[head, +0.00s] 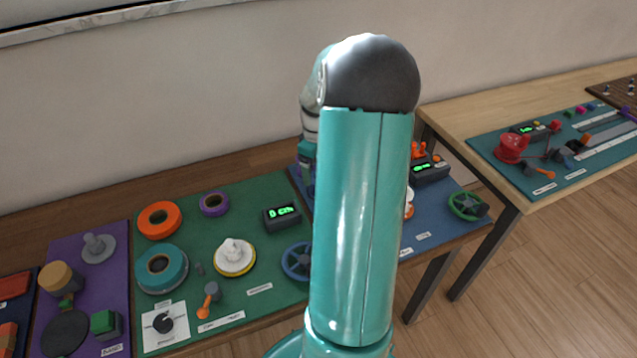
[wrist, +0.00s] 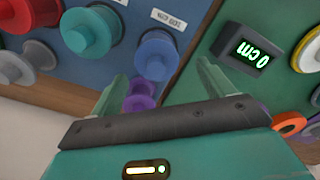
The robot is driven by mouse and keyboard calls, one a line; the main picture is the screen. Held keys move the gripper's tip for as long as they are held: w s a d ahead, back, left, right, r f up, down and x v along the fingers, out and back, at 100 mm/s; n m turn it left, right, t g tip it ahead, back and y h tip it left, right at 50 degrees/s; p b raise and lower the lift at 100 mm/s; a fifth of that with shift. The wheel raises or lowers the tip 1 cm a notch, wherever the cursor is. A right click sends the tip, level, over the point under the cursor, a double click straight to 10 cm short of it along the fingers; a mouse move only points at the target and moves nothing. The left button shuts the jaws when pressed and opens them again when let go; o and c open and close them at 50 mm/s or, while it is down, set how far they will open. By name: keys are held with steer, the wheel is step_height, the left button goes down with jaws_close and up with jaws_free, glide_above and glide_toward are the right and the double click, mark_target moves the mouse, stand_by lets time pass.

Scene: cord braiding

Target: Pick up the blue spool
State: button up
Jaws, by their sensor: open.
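The blue spool (wrist: 157,52) lies on the blue mat in the wrist view, just beyond my fingertips and roughly between them. My gripper (wrist: 162,72) is open, and nothing is held between its fingers. A purple spool (wrist: 138,98) shows nearer, beside the left finger and partly hidden by the gripper body. In the head view my arm covers the middle of the blue mat, and I cannot make out the blue spool there.
Teal (wrist: 90,30), red (wrist: 30,12) and grey (wrist: 36,55) spools stand left of the blue one. A display reading 0 cm (wrist: 247,50) sits on the green mat at right. In the head view a blue handwheel (head: 297,262) lies beside my arm.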

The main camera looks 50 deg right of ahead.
steer(key=f, duration=0.5)
steer(key=shift+s+d+f, duration=0.1)
steer(key=shift+d+f, duration=0.05)
steer(key=shift+d, duration=0.05)
steer(key=c, duration=1)
